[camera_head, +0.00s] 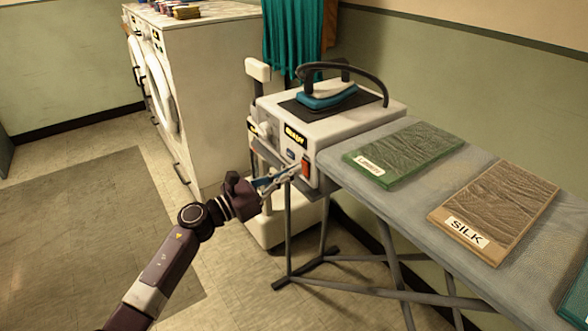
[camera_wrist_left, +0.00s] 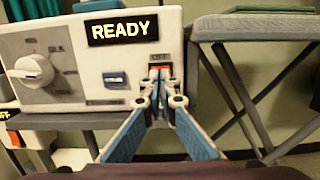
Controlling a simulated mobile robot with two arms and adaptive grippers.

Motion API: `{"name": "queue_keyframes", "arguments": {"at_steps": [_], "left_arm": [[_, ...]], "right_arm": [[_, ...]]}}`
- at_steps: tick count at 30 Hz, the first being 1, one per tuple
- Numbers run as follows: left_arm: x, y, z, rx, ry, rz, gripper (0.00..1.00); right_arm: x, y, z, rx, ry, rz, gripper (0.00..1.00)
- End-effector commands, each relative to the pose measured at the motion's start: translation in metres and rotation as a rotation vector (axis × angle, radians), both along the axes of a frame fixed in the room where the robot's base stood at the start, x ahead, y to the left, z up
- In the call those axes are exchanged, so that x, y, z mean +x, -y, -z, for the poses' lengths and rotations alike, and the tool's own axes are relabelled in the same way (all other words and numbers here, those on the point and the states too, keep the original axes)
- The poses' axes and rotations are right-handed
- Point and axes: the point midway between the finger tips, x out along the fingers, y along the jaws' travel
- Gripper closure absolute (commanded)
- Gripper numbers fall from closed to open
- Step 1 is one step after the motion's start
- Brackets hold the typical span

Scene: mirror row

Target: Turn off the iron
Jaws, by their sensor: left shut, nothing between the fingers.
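The iron (camera_head: 330,95), blue with a black handle and cord, rests on a dark pad on top of a white steam station (camera_head: 360,107). The station's front has a lit READY display (camera_wrist_left: 123,29), a dial (camera_wrist_left: 33,71), a small blue rocker (camera_wrist_left: 115,79) and a red switch (camera_head: 306,168) at the right edge. My left gripper (camera_head: 288,173) is shut and empty, its tips at the red switch. In the left wrist view the fingertips (camera_wrist_left: 158,74) cover much of the switch. I cannot tell whether they touch it or which way it is set. The right gripper is not in view.
The grey ironing board (camera_head: 408,205) extends right of the station, holding a green fabric sample (camera_head: 408,150) and a brown SILK one (camera_head: 500,200). Its legs (camera_head: 345,262) stand below. White washers (camera_head: 205,70) stand at the back left. The floor at left is clear.

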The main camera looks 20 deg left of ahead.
Motion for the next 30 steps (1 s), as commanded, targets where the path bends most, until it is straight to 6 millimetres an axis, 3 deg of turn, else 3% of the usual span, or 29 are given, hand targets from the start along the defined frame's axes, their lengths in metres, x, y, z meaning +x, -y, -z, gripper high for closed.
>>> {"name": "queue_keyframes", "arguments": {"at_steps": [17, 21, 27, 30], "left_arm": [[0.007, 0.006, -0.001, 0.001, 0.001, 0.001, 1.00], [0.011, 0.008, -0.002, 0.004, 0.001, 0.000, 1.00], [0.014, 0.011, -0.008, 0.020, -0.024, 0.000, 1.00], [0.014, 0.011, -0.008, 0.017, -0.021, -0.001, 1.00]], "right_arm": [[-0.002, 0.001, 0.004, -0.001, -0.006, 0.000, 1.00], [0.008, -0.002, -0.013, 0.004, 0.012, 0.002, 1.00], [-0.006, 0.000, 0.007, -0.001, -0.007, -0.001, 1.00], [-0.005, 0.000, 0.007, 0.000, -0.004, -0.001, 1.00]]}}
